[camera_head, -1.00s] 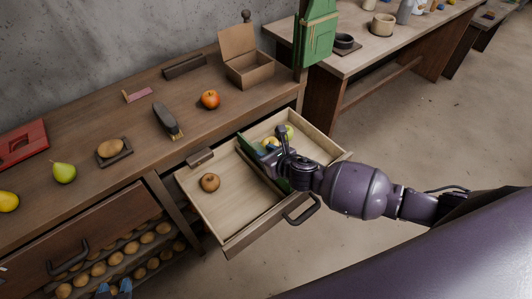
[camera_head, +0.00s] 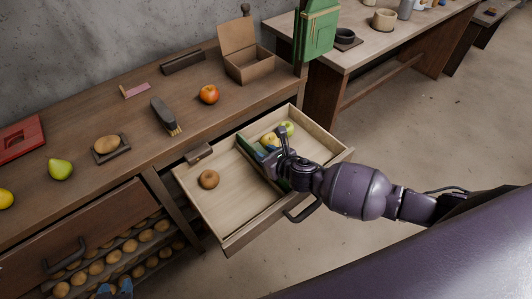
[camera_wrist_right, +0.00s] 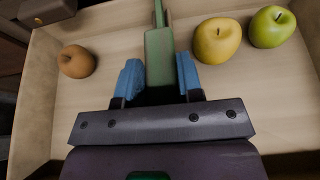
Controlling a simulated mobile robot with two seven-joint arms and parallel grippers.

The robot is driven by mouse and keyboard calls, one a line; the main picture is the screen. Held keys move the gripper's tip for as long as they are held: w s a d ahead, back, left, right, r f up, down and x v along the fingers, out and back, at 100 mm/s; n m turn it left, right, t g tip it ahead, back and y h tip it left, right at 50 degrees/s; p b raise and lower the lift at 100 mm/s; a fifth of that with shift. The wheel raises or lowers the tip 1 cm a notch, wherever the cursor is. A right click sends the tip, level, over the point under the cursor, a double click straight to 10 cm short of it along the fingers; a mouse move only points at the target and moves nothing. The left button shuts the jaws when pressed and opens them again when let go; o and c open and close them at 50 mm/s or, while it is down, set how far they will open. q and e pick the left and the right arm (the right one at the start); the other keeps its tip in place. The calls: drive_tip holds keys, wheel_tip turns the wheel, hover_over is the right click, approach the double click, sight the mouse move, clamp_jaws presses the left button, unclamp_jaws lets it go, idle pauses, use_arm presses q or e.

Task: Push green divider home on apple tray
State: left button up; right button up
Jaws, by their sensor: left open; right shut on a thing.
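The apple tray is an open wooden drawer (camera_head: 232,240) with the green divider (camera_head: 250,150) standing across it from back to front. My right gripper (camera_head: 280,160) is over the drawer, shut on the divider. In the right wrist view the divider (camera_wrist_right: 160,58) runs between the blue fingertips of my right gripper (camera_wrist_right: 160,82). A brown apple (camera_head: 209,179) lies left of the divider. A yellow apple (camera_head: 268,139) and a green apple (camera_head: 289,127) lie right of it. The divider's lower edge and seat are hidden. My left gripper (camera_head: 115,290) shows only its blue tips at the bottom edge.
The bench top holds a red-orange apple (camera_head: 209,94), a brush (camera_head: 164,115), a pear (camera_head: 61,169), a cardboard box (camera_head: 249,65) and a dark block. The drawer handle (camera_head: 302,209) is just below my right gripper. Open floor lies to the right.

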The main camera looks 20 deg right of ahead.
use_arm(q)
drive_tip(key=shift+s+f+b, duration=0.15)
drive_tip(key=shift+f+b, duration=0.15)
drive_tip(key=shift+f, duration=0.2)
use_arm(e)
drive_tip(key=shift+f, duration=0.5)
use_arm(q)
drive_tip(key=shift+s+f+b, duration=0.3)
drive_tip(key=shift+f+b, duration=0.1)
drive_tip(key=shift+f, duration=0.25)
use_arm(e)
drive_tip(key=shift+f, duration=0.6)
drive_tip(key=o, duration=1.1)
use_arm(q)
drive_tip(key=shift+w+r, duration=0.15)
drive_tip(key=shift+w, duration=0.1)
use_arm(e)
drive_tip(key=o, duration=0.5)
drive_tip(key=shift+c, duration=0.2)
